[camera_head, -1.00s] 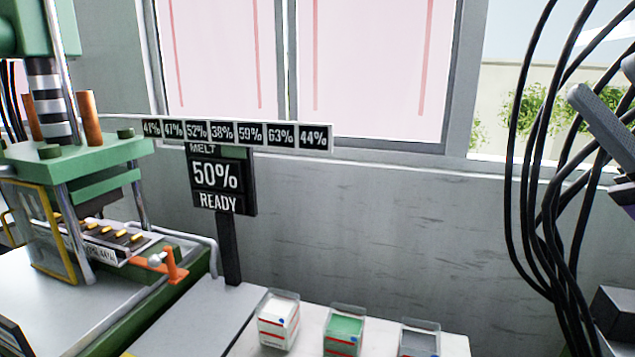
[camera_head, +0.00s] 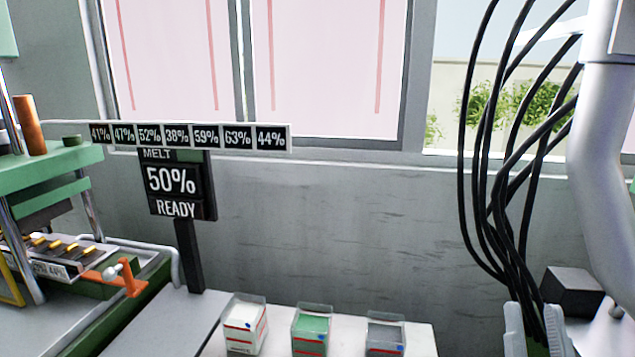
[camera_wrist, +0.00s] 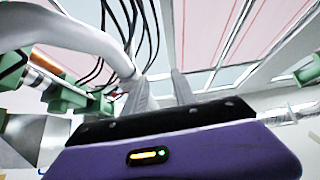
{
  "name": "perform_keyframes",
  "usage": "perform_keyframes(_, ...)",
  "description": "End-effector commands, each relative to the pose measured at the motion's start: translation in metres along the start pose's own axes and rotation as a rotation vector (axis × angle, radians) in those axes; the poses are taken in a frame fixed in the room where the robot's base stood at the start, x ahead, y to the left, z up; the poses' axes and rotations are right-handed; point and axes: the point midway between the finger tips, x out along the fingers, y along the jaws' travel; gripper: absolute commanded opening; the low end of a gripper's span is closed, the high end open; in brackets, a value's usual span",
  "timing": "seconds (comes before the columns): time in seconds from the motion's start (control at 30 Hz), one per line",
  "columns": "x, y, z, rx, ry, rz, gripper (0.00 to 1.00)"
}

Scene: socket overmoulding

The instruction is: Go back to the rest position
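My gripper shows in the wrist view (camera_wrist: 158,82) with its two grey fingers apart and nothing between them. Its purple body fills the lower part of that view. My pale arm link runs down the right edge of the head view. The gripper is well clear of the press and the boxes.
A green press (camera_head: 60,170) with an orange-handled mould tray (camera_head: 75,262) stands at the left. A melt sign (camera_head: 172,182) reads 50% READY. White (camera_head: 243,328), green (camera_head: 310,332) and grey (camera_head: 385,335) material boxes stand on a white surface. Black cables (camera_head: 480,200) hang at the right.

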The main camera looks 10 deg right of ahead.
Motion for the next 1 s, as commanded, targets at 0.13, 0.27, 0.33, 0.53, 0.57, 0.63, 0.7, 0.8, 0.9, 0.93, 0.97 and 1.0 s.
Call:
perform_keyframes(0.13,-0.061,-0.013,0.027,0.081,-0.195,-0.022,0.32)
perform_keyframes(0.27,-0.116,-0.021,0.041,0.127,-0.353,-0.055,0.32)
perform_keyframes(0.33,-0.145,-0.024,0.046,0.142,-0.435,-0.079,0.32)
perform_keyframes(0.53,-0.228,-0.026,0.045,0.153,-0.652,-0.176,0.32)
perform_keyframes(0.57,-0.239,-0.025,0.043,0.150,-0.681,-0.194,0.32)
perform_keyframes(0.63,-0.266,-0.023,0.040,0.140,-0.747,-0.241,0.32)
perform_keyframes(0.7,-0.289,-0.020,0.036,0.126,-0.806,-0.289,0.32)
perform_keyframes(0.8,-0.318,-0.017,0.031,0.111,-0.875,-0.351,0.32)
perform_keyframes(0.9,-0.336,-0.018,0.027,0.109,-0.918,-0.401,0.32)
perform_keyframes(0.93,-0.339,-0.018,0.026,0.110,-0.925,-0.413,0.32)
perform_keyframes(0.97,-0.340,-0.019,0.025,0.112,-0.926,-0.422,0.32)
perform_keyframes(1.0,-0.340,-0.021,0.025,0.114,-0.923,-0.428,0.32)
